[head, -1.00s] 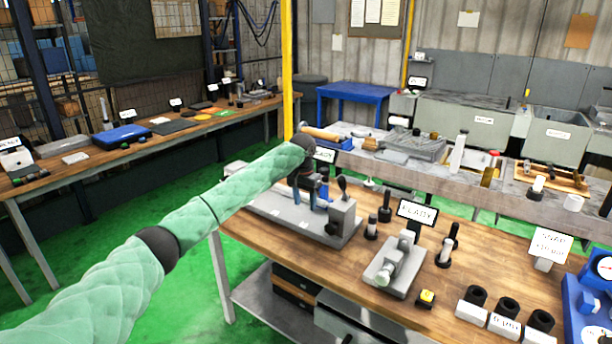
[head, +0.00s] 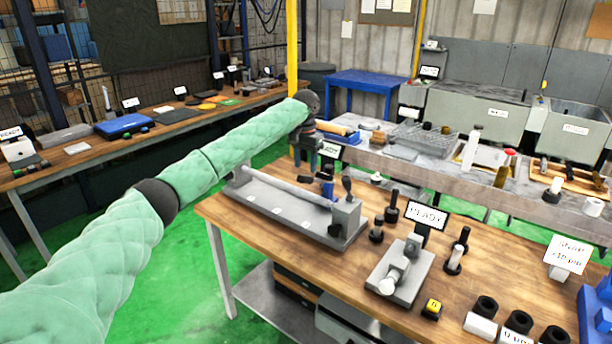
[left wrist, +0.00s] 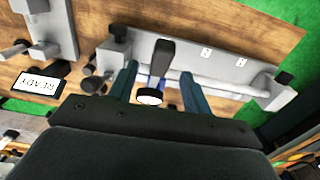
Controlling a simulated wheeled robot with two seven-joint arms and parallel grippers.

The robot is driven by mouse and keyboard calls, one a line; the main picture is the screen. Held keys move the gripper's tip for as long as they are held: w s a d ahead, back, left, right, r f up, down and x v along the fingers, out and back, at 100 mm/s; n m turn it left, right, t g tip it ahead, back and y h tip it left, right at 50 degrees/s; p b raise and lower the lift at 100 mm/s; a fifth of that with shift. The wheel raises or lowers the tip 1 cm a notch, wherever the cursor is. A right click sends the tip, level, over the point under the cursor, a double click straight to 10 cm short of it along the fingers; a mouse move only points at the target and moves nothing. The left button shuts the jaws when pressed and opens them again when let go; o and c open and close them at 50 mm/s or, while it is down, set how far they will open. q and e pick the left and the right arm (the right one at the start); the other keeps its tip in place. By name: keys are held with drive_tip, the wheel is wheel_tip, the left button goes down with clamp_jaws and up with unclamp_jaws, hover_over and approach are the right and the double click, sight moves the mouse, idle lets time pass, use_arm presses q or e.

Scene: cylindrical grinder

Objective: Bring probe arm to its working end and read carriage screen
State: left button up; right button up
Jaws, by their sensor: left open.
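A grey bench fixture (head: 262,208) with a long light bar between end blocks stands on the wooden bench. A black upright lever (head: 347,187) and a small blue part (head: 328,188) are at its right end; I cannot tell for sure which piece is the probe arm. My left gripper (head: 306,158) is above the fixture's far side, open and empty. In the left wrist view its teal fingers stand apart, with a black lever with a round pale end (left wrist: 150,96) seen between them, not gripped. A small screen (head: 329,148) stands behind the fixture; its text is too small to read surely.
A second, smaller fixture (head: 402,272) with a READY screen (head: 427,217) stands to the right. Several black posts (head: 391,207) stand between the two. A yellow-topped block (head: 431,309) and black rings are near the front edge.

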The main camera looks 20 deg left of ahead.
sight(305, 178)
use_arm(q)
drive_tip(key=f, duration=0.1)
drive_tip(key=f+p, duration=0.1)
drive_tip(key=f, duration=0.3)
drive_tip(key=shift+w+p, duration=0.35)
drive_tip(key=shift+w, duration=0.05)
drive_tip(key=shift+s+f, duration=0.35)
drive_tip(key=shift+f, duration=0.15)
drive_tip(key=shift+w+f, duration=0.2)
drive_tip(key=shift+f, duration=0.05)
drive_tip(key=shift+s+r, duration=0.1)
clamp_jaws()
use_arm(e)
drive_tip(key=s+d+f, duration=0.2)
drive_tip(key=f, duration=0.1)
drive_tip(key=shift+s+d+f, duration=0.1)
drive_tip(key=shift+s+f, duration=0.15)
drive_tip(key=shift+s, duration=0.15)
